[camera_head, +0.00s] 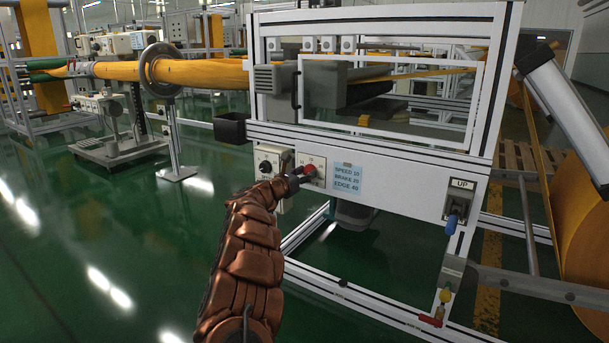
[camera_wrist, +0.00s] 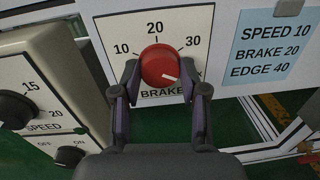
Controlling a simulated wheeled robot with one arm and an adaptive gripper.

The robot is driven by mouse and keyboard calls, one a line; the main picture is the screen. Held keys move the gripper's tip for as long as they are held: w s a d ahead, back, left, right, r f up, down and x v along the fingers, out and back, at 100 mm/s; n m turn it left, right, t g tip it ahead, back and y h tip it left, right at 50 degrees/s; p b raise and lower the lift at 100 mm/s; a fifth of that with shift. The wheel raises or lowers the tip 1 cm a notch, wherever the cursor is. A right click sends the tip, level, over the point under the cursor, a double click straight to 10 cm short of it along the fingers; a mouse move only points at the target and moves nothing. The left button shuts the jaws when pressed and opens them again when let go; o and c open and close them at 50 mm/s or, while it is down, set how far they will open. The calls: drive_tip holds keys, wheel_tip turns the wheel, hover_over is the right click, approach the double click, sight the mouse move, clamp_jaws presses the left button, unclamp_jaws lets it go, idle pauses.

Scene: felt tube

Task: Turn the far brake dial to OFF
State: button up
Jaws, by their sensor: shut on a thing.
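The red round brake dial (camera_wrist: 158,64) sits on a white panel (camera_wrist: 200,20) marked 10, 20 and 30, with BRAKE printed below. Its white pointer line points to the lower right, past the 30. My gripper (camera_wrist: 160,76) has one finger on each side of the dial and is shut on it. The fingers hide the lower left and lower right of the scale, so any OFF mark there cannot be read. In the head view the dial (camera_head: 309,170) shows just beyond my gripper (camera_head: 297,178), on the front of the white machine frame.
A blue label (camera_wrist: 272,50) reads SPEED 10, BRAKE 20, EDGE 40. A grey box with a black speed knob (camera_wrist: 15,108) and a lower black knob (camera_wrist: 70,156) stands close left. A lever marked UP (camera_head: 456,205) is to the right. Green floor (camera_head: 120,230) is open at left.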

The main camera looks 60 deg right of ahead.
drive_tip(key=c, duration=0.4)
drive_tip(key=shift+o, duration=0.2)
drive_tip(key=shift+n, duration=0.3)
